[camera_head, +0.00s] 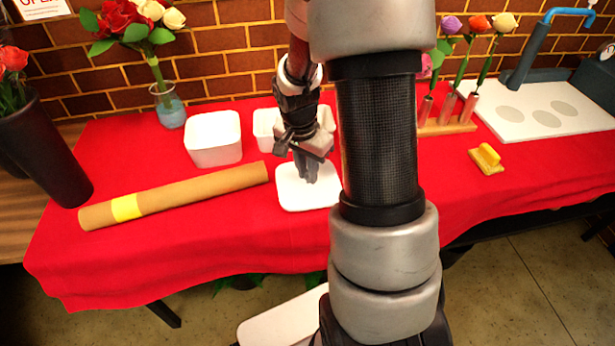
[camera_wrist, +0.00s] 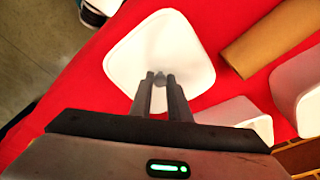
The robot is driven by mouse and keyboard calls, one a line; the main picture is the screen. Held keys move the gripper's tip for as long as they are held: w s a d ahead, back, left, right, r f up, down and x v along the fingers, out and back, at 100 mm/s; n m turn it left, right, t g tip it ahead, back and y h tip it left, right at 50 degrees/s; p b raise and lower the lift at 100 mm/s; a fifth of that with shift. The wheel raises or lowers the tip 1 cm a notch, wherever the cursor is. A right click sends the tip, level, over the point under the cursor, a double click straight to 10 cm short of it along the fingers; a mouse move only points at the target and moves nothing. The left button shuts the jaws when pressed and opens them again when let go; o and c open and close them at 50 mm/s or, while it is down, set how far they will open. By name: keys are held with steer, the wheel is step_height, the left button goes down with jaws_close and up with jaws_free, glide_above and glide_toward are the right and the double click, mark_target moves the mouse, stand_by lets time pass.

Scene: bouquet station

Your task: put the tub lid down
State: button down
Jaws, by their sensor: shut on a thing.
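The tub lid (camera_head: 307,194) is a white rounded square near the front middle of the red table. My gripper (camera_head: 308,178) points down at the middle of the lid. In the wrist view my gripper (camera_wrist: 158,82) is shut on the small grey knob at the lid's centre. I cannot tell whether the lid's underside touches the cloth. My arm hides part of the table to its right.
Two white tubs stand behind, one at left (camera_head: 213,139) and one partly hidden (camera_head: 265,129). A brown cardboard tube (camera_head: 190,192) with a yellow band lies left of the lid. A glass vase of flowers (camera_head: 170,108) stands at the back. A yellow-handled block (camera_head: 487,158) sits at right.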

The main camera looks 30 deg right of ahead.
steer(key=shift+f, duration=0.7)
steer(key=shift+f, duration=0.15)
steer(key=c, duration=1.7)
jaws_free()
steer(key=shift+o, duration=0.2)
